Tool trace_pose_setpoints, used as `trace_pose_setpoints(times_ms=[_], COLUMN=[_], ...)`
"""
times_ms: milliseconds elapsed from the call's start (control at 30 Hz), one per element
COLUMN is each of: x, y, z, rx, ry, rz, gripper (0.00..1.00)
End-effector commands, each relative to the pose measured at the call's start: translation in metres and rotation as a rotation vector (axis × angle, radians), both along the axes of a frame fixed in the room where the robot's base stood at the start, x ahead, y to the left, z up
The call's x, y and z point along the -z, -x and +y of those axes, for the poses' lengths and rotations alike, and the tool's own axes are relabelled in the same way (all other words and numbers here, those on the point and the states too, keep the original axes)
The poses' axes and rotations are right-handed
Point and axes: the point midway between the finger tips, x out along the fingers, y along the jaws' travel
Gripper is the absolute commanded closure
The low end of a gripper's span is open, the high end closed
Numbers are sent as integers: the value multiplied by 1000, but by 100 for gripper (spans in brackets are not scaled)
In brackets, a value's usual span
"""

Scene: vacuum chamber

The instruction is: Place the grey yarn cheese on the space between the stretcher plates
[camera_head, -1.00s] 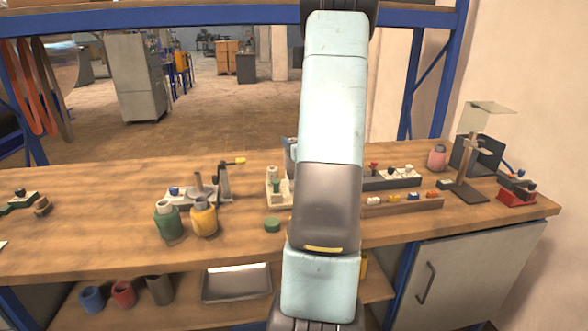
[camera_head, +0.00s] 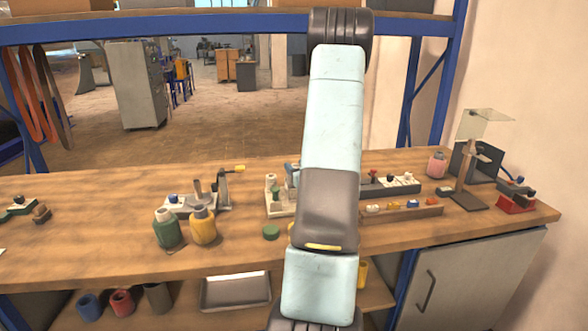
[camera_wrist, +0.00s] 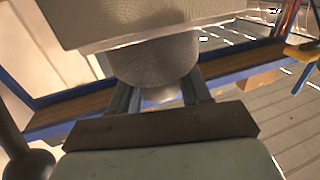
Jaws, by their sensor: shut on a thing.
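My gripper (camera_wrist: 160,92) shows in the wrist view, with its two fingers shut on a grey, leathery-textured thing, which I take for the grey yarn cheese (camera_wrist: 155,66). Its narrower rounded part is between the fingertips. A wider grey block of like texture spans the top of the view just beyond; I cannot tell whether it is the same piece. In the head view my arm rises through the middle, and the gripper and what it holds do not show. I cannot pick out the stretcher plates with certainty.
The bench (camera_head: 100,215) holds a green jar (camera_head: 167,229), a yellow jar (camera_head: 203,226), a clamp fixture (camera_head: 224,188), a long tray (camera_head: 402,210) and a lamp-like stand (camera_head: 467,170). A blue beam (camera_head: 200,24) crosses overhead. Coloured pots and a metal tray (camera_head: 235,291) are on the lower shelf.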

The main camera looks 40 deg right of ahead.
Motion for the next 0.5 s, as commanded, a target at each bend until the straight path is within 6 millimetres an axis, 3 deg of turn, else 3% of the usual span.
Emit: trace_pose_setpoints(times_ms=[100, 133, 367, 500], x=[2, 2, 2, 2], y=[0, 0, 0, 0], z=[0, 0, 0, 0], rx=[0, 0, 0, -1], ry=[0, 0, 0, 0], rz=[0, 1, 0, 0], gripper=[100, 50, 28, 27])
